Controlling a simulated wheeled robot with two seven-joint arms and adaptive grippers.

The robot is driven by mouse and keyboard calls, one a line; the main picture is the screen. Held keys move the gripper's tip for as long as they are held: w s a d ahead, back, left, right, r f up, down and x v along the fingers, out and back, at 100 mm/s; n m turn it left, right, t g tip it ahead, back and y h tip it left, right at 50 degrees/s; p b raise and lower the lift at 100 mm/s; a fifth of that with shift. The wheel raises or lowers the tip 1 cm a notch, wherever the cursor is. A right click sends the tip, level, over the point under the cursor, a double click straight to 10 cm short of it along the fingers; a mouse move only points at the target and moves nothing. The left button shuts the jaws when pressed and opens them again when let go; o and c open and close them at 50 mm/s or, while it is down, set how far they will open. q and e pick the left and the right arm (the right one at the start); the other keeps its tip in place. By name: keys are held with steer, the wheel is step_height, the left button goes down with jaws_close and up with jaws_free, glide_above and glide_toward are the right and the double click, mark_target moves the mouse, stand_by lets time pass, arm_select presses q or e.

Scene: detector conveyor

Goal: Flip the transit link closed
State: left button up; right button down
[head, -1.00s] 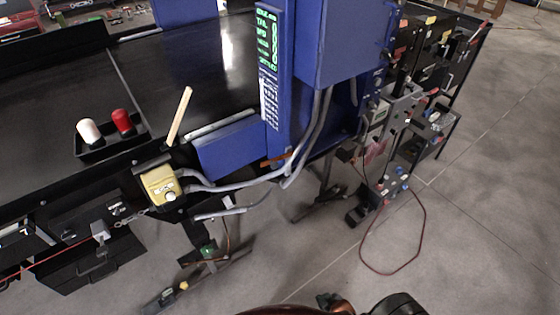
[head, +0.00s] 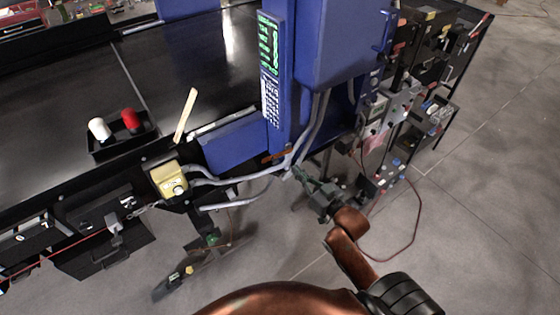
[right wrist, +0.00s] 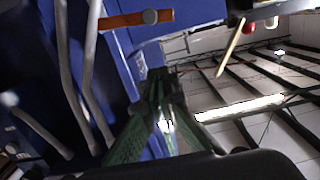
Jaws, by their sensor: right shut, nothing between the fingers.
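An orange bar with a round grey knob at one end, which looks like the transit link, lies across the lower part of the blue detector housing. It shows in the head view (head: 274,158) and in the right wrist view (right wrist: 125,21). My right gripper (head: 298,173) is just below and right of it in the head view, near the grey hoses. In the right wrist view the gripper (right wrist: 158,76) is shut and empty, its tips apart from the bar. My left gripper is out of view.
A pale stick (head: 186,115) stands at the conveyor edge beside a black tray (head: 118,151) with white and red knobs. Equipment boxes crowd the right. Open floor lies in front.

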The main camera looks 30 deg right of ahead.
steer(key=w+f+p, duration=0.3)
steer(key=w+f, duration=0.1)
steer(key=w, duration=0.6)
steer(key=shift+w+a+f, duration=0.35)
steer(key=shift+a+f, duration=0.05)
steer(key=shift+a, duration=0.05)
steer(key=shift+a, duration=0.1)
